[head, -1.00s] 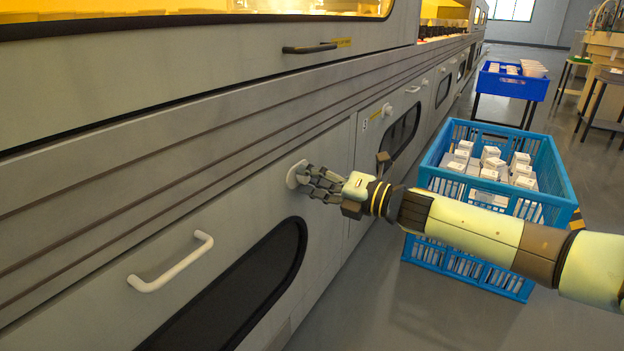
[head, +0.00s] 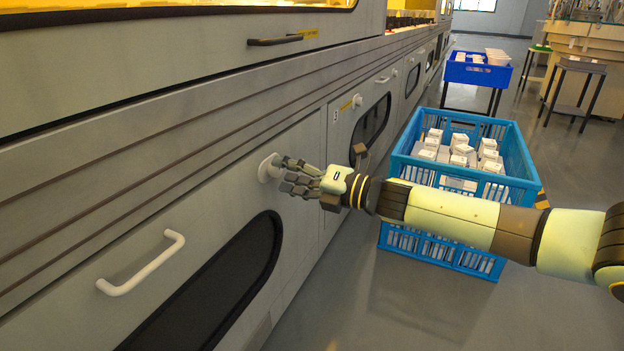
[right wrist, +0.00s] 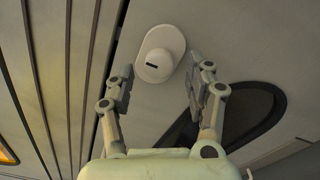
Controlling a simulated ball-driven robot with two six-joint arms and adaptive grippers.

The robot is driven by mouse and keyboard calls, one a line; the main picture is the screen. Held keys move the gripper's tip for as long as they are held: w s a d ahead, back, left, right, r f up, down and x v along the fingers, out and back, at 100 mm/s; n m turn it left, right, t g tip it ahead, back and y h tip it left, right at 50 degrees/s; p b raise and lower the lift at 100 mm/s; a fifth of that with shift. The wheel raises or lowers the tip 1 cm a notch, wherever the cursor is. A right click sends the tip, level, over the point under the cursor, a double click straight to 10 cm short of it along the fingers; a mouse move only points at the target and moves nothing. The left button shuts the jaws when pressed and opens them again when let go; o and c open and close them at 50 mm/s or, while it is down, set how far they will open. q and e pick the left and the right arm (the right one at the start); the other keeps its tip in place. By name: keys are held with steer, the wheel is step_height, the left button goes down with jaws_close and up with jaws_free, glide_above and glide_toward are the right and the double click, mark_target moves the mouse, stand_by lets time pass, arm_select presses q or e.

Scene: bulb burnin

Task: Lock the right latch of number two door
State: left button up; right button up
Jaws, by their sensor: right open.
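The right latch (head: 269,168) is a round white knob on an oval plate, on the grey door panel (head: 210,220) with the white handle (head: 142,266) and dark oval window. In the right wrist view the latch (right wrist: 160,53) shows a dark slot on its face. My right gripper (head: 283,176) is open in front of the latch. In the right wrist view its two fingers (right wrist: 155,85) are spread, with the latch just beyond the tips and between their lines. I cannot tell whether a finger touches it. My left gripper is not in view.
A blue bin (head: 478,70) on a stand is farther back. Another door (head: 360,125) with a white latch (head: 357,101) lies beyond.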

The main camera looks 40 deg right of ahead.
steer(key=v, duration=1)
steer(key=shift+s+d, duration=0.15)
steer(key=shift+s, duration=0.2)
steer(key=shift+f, duration=0.1)
